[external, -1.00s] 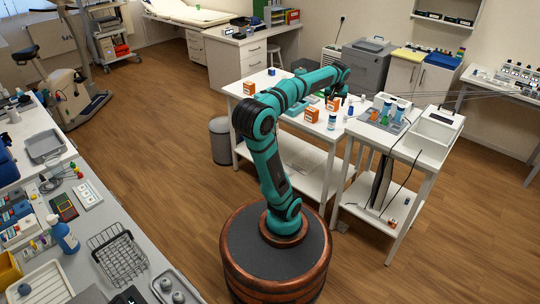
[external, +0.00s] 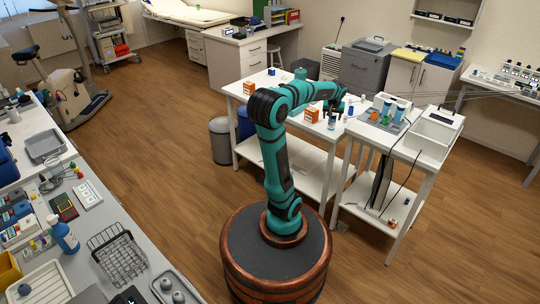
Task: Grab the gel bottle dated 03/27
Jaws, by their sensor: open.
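Several small bottles stand on the white table (external: 237,92) and the cart beside it. A white bottle with a blue label (external: 332,123) stands near the table's front right. A small dark blue bottle (external: 350,110) is at the table's right edge. On the cart, a rack holds blue-and-white bottles (external: 386,107), an orange one (external: 375,116) and a green one (external: 385,120). The labels are too small to read, so I cannot tell which bottle is dated 03/27. My gripper (external: 333,110) is open, pointing down just above the blue-labelled bottle; I cannot tell whether they touch.
The white cart (external: 425,150) with a white device (external: 437,126) stands close on the right. A grey bin (external: 220,140) and a blue bin (external: 245,122) are at the left.

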